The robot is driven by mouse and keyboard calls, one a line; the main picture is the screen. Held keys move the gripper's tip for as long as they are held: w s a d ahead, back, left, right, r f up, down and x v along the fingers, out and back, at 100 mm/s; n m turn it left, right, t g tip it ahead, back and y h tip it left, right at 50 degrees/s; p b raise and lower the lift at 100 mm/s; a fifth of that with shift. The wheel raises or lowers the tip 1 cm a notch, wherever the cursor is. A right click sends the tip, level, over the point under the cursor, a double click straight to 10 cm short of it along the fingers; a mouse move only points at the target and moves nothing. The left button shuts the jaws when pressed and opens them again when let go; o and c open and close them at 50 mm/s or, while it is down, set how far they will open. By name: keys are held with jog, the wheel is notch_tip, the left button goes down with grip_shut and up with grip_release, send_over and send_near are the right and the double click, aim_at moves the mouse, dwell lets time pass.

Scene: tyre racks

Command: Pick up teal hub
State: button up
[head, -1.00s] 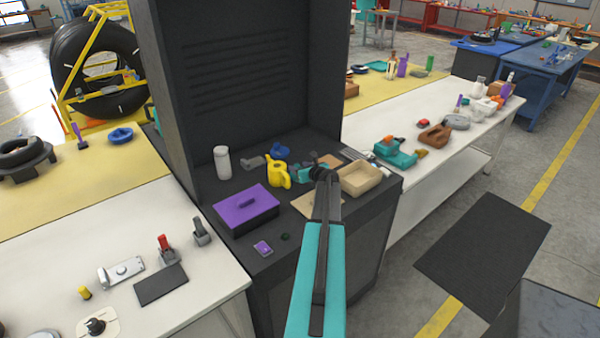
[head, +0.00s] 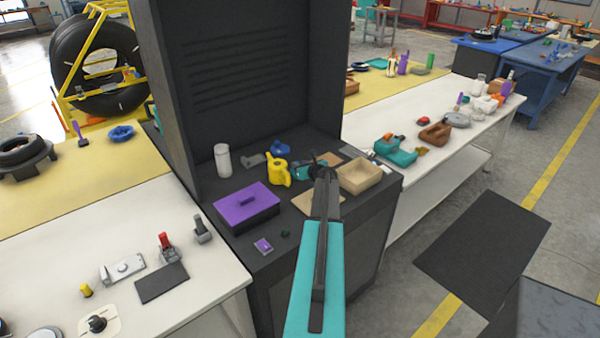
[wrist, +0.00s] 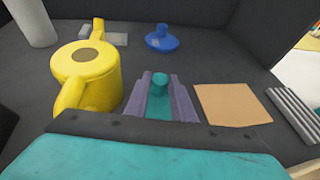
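The teal hub (wrist: 160,82) shows between my gripper's two purple-grey fingers in the wrist view. Its rounded top is clear, and more teal shows lower in the gap. The fingers hide its sides. In the head view a teal part (head: 302,171) shows just left of my gripper (head: 321,169), on the dark bench. In the wrist view my gripper (wrist: 160,88) has its fingers apart, one on each side of the hub. I see no clear squeeze on it, though contact is hard to judge.
A yellow watering can (wrist: 88,78) stands close on the left. A blue object (wrist: 161,38) lies behind. A tan square (wrist: 232,104) and a ribbed grey piece (wrist: 295,115) lie right. The purple box (head: 246,209) and beige tray (head: 361,177) share the dark bench (head: 335,222).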

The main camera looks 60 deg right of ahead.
jog(key=shift+r, duration=0.2)
grip_shut()
jog(key=shift+r+b, duration=0.35)
jog(key=shift+r, duration=0.1)
jog(key=shift+s+a+r+b, duration=0.1)
jog(key=shift+s+r+b, duration=0.1)
jog(key=shift+r+b, duration=0.25)
jog(key=shift+s+a+r+b, duration=0.1)
jog(key=shift+s+r+b, duration=0.1)
jog(key=shift+r, duration=0.45)
jog(key=s+a+b, duration=0.1)
jog(key=s, duration=0.3)
jog(key=s+a+r+b, duration=0.1)
jog(key=s+a+b, duration=0.1)
jog(key=s, duration=0.2)
jog(key=s+a+b, duration=0.1)
jog(key=s, duration=0.3)
jog(key=shift+s+a+r, duration=0.15)
jog(key=shift+s+a, duration=0.1)
jog(key=shift+a, duration=0.15)
jog(key=shift+s+a+r+b, duration=0.1)
jog(key=shift+s+a+b, duration=0.05)
jog(key=shift+s, duration=0.25)
jog(key=shift+s+a+b, duration=0.1)
jog(key=shift+s+b, duration=0.05)
jog(key=shift+s, duration=0.25)
jog(key=shift+r, duration=0.1)
